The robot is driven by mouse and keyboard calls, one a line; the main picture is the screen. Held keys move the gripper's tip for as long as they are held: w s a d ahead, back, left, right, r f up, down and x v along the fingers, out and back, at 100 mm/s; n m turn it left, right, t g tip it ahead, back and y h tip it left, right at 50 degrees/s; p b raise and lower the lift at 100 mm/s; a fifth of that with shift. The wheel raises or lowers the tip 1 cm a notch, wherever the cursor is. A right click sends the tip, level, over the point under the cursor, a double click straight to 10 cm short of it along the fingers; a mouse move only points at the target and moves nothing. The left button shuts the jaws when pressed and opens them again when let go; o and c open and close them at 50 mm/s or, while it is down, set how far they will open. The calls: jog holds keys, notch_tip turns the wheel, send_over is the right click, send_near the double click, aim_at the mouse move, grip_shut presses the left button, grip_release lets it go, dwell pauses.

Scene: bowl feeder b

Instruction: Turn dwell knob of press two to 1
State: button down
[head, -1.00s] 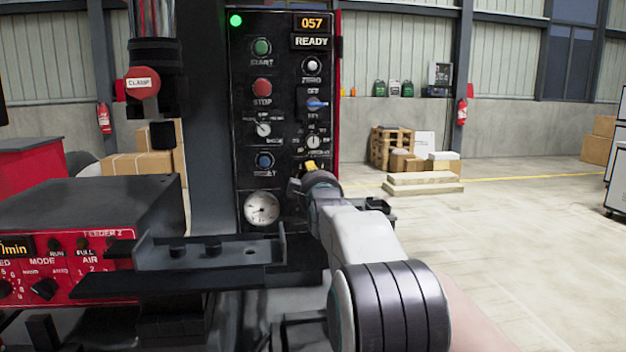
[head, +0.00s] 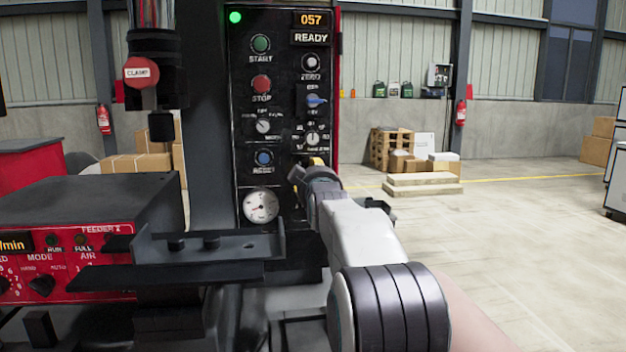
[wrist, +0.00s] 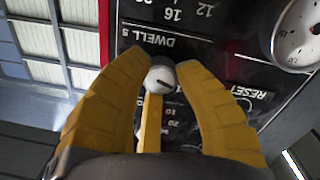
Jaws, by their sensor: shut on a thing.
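The control panel (head: 290,100) of the press stands upright, with READY on its display and a lit green lamp. My gripper (wrist: 160,75) is at the panel's lower right, its yellow fingers shut on a small pale round knob (wrist: 160,80). A dark line marks the knob's face. The label DWELL s (wrist: 160,38) is printed just beside it, upside down in the wrist view. Part of its scale shows small numbers, partly hidden by the fingers, so I cannot read the setting. In the head view my gripper (head: 316,165) hides the knob.
Above the gripper sits another dial knob (head: 312,139). The blue reset button (head: 264,158) and a round gauge (head: 261,206) are to its left. A dark bracket (head: 200,247) and the red feeder box (head: 70,230) stand lower left. The floor at right is open.

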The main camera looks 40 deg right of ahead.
jog(key=m+b, duration=0.1)
jog(key=m, duration=0.1)
jog(key=m+b, duration=0.1)
jog(key=m, duration=0.1)
jog(key=shift+a+r+m+b, duration=0.1)
jog(key=shift+r+m+b, duration=0.1)
jog(key=shift+m+b, duration=0.2)
jog(key=shift+r, duration=0.1)
dwell(0.3)
jog(key=c, duration=1.3)
grip_release()
jog(key=o, duration=0.4)
jog(key=shift+w+f, duration=0.1)
jog(key=shift+f, duration=0.1)
jog(key=shift+o, duration=0.2)
jog(key=v, duration=1.2)
jog(key=shift+r, duration=0.1)
